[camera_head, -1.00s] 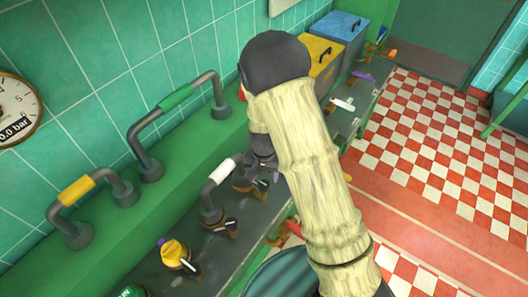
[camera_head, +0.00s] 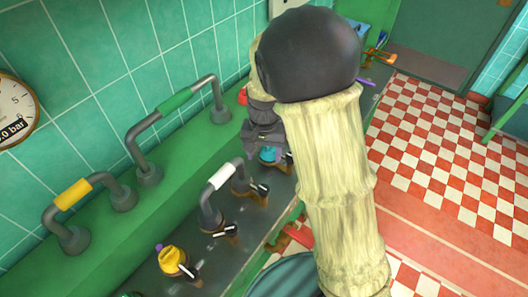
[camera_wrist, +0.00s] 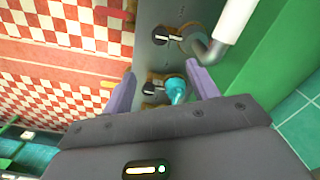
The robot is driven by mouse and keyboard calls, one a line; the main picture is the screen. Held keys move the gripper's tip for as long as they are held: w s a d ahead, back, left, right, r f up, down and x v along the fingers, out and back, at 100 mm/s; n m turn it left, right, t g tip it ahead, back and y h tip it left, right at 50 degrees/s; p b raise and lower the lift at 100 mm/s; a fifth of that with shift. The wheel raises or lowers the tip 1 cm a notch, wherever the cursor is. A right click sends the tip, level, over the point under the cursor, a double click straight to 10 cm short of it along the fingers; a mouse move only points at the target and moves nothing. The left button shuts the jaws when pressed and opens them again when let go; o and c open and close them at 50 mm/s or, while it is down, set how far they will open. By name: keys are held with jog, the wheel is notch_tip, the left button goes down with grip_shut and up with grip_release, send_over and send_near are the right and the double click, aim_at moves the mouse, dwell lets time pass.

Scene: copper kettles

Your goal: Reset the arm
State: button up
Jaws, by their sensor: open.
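My arm is bent over the grey counter (camera_head: 222,250), and its dark elbow and pale segmented link hide the back of the counter in the head view. My gripper (camera_head: 266,140) hangs over the counter, just beyond the white-banded pipe (camera_head: 222,177). In the wrist view the two purple fingers of my gripper (camera_wrist: 162,85) are apart, with nothing held between them. A cyan fitting (camera_wrist: 176,88) appears in the gap, below the fingers. It also shows partly under the gripper in the head view (camera_head: 268,155).
A green-banded pipe (camera_head: 176,102) and a yellow-banded pipe (camera_head: 73,194) stand on the green ledge at left. A yellow knob (camera_head: 172,260) and black-handled valves (camera_head: 226,230) sit on the counter. A gauge (camera_head: 14,110) hangs on the tiled wall. The checkered floor (camera_head: 445,150) at right is open.

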dwell(0.3)
jog(key=s+d+r+n+t, duration=0.2)
jog(key=s+d+r, duration=0.1)
jog(key=s+d, duration=0.9)
jog(key=shift+d+r+t, duration=0.3)
jog(key=shift+d+r, duration=0.1)
jog(key=shift+d, duration=0.15)
